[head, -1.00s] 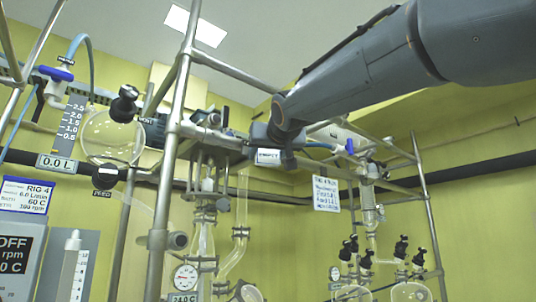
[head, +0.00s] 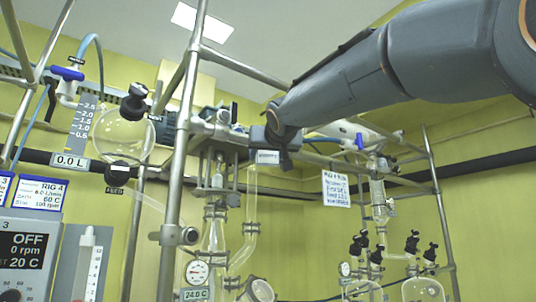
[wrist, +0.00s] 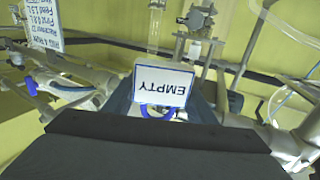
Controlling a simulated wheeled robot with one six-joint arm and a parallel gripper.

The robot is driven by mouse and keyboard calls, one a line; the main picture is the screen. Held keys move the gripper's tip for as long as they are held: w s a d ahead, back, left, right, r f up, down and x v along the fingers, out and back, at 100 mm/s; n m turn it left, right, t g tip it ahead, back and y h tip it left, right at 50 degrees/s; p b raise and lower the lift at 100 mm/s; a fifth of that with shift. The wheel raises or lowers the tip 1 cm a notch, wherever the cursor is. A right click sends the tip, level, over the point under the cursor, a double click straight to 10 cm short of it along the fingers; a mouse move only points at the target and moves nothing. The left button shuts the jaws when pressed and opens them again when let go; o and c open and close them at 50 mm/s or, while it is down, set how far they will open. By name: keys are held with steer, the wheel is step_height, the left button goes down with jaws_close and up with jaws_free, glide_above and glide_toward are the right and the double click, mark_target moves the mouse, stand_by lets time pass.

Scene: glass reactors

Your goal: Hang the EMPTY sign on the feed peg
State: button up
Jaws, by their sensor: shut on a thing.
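The EMPTY sign (head: 267,156) is a small white card with a blue edge, and in the wrist view (wrist: 164,84) its lettering appears upside down. My gripper (head: 280,146) is shut on it, high in front of the metal frame. A blue loop (wrist: 158,111) shows just below the card, between the dark jaws (wrist: 155,121). I cannot make out the peg itself there. The sign is well to the right of that label, apart from it.
A gauge (head: 197,272) and glass tubing (head: 214,240) are below. A control box reading OFF (head: 22,252) is at the lower left. A hanging note (head: 336,189) and more glassware are at the right.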

mark_target(263, 154)
steer(key=shift+w+a+f, duration=0.1)
steer(key=shift+w+a, duration=0.4)
steer(key=shift+w, duration=0.15)
steer(key=shift+w+a, duration=0.45)
steer(key=shift+w, duration=0.2)
steer(key=shift+w+f+b, duration=0.1)
steer(key=shift+f+b, duration=0.45)
steer(key=shift+b, duration=0.35)
stand_by(0.4)
stand_by(0.5)
steer(key=o, duration=1.1)
steer(key=shift+c, duration=0.8)
steer(key=shift+s+d+b, duration=0.2)
steer(key=shift+s+b, duration=0.5)
steer(key=shift+s, duration=0.45)
steer(key=shift+s+d+b, duration=0.2)
steer(key=shift+s+b, duration=0.45)
steer(key=shift+s, duration=0.5)
steer(key=shift+s+d+b, duration=0.2)
steer(key=shift+s+b, duration=0.5)
steer(key=shift+s, duration=0.45)
